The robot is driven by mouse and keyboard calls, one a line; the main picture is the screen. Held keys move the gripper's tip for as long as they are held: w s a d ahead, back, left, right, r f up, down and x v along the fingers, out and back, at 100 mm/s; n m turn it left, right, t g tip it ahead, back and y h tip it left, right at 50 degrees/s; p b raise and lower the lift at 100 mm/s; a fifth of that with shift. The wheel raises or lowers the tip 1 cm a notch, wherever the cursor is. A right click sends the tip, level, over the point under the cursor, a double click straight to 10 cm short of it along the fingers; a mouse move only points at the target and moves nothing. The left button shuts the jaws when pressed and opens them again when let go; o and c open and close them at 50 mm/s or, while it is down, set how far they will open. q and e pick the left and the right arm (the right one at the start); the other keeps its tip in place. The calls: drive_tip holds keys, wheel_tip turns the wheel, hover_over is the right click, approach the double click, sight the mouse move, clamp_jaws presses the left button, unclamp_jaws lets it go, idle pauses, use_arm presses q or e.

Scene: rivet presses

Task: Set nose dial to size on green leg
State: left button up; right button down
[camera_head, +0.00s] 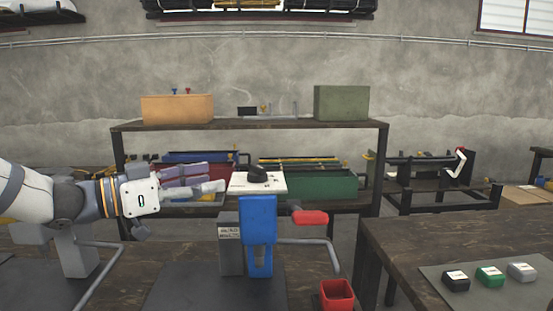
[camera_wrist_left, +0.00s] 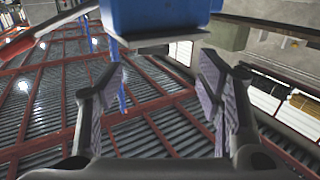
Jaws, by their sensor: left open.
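A blue press (camera_head: 258,230) stands on a dark base plate at the middle of the front bench. A white plate (camera_head: 243,183) with a black dial (camera_head: 264,175) sits on its top; the plate's markings are too small to read. My left gripper (camera_head: 218,180) reaches in from the left beside the white plate, open and with nothing between its fingers. In the left wrist view, its fingers (camera_wrist_left: 165,75) are spread below a blue body (camera_wrist_left: 160,15). A green block (camera_head: 489,276) with a white label lies on the right bench; its label is unreadable. No right gripper shows.
A red-handled lever (camera_head: 309,217) sticks out right of the blue press. A red bin (camera_head: 336,295) stands at the bench's front. A grey press (camera_head: 75,250) is partly behind my left arm. A black block (camera_head: 456,281) and a grey block (camera_head: 522,271) flank the green one.

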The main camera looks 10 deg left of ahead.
sight(255, 168)
use_arm(q)
drive_tip(key=x, duration=0.6)
drive_tip(key=b+x, duration=0.1)
drive_tip(key=x, duration=0.2)
drive_tip(key=shift+d+r, duration=0.25)
drive_tip(key=shift+d, duration=0.35)
drive_tip(key=shift+w+d+r, duration=0.2)
drive_tip(key=shift+w+d, duration=0.1)
drive_tip(key=shift+d, duration=0.05)
drive_tip(key=shift+r, duration=0.1)
use_arm(e)
drive_tip(key=s, duration=0.1)
drive_tip(key=s+f, duration=0.1)
drive_tip(key=shift+s+f, duration=0.1)
drive_tip(key=shift+s, duration=0.2)
use_arm(q)
drive_tip(key=c, duration=1.2)
